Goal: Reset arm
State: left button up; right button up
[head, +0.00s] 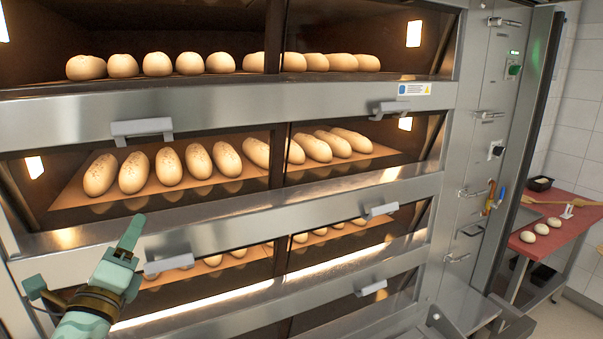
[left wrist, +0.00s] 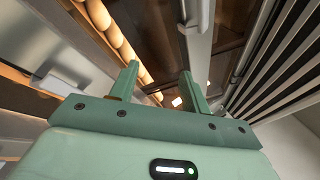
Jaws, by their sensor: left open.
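My left gripper (head: 84,258) is in the lower left of the head view, in front of the deck oven (head: 210,222). It is green, and its fingers are apart with nothing between them. In the left wrist view the left gripper (left wrist: 160,82) shows two separate fingers pointing up toward the oven front. A grey oven handle (head: 166,265) is to the right of the gripper in the head view. I cannot tell how far the gripper is from the oven. My right gripper is not in view.
Loaves (head: 170,167) fill several oven decks behind glass. Handles (head: 142,128) stick out from the oven front. A red table (head: 562,238) at the right holds dough pieces (head: 528,237), a black container (head: 539,183) and a wooden rolling pin (head: 575,202). Floor (head: 568,318) shows at the lower right.

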pick_arm(q)
jog(key=s+a+f+n+g+y, duration=0.1)
jog(key=s+f+n+g+y, duration=0.1)
jog(key=s+f+n+g, duration=0.5)
jog(key=s+f+n+g+y, duration=0.15)
jog(key=s+f+n, duration=0.3)
jog(key=f, duration=0.75)
jog(key=s+f+n+g, duration=0.7)
jog(key=s+f, duration=0.3)
jog(key=s, duration=0.3)
jog(key=d+f+g+b, duration=0.1)
jog(key=d+f+b, duration=0.2)
jog(key=f, duration=1.4)
jog(key=s+d+f+n+g+h+b, duration=0.1)
jog(key=s+f+h+b, duration=0.3)
jog(key=f, duration=0.9)
jog(key=s+d+f+n+g+y+b, duration=0.15)
jog(key=s+f, duration=0.45)
jog(key=f, duration=0.7)
jog(key=s+f+n+g+h+b, duration=0.1)
jog(key=s+f+g+b, duration=0.1)
jog(key=s+f, duration=0.8)
jog(key=s+b, duration=0.1)
jog(key=s, duration=0.2)
jog(key=shift+s+a+f, duration=0.2)
jog(key=shift+s+a, duration=0.05)
jog(key=shift+s, duration=0.1)
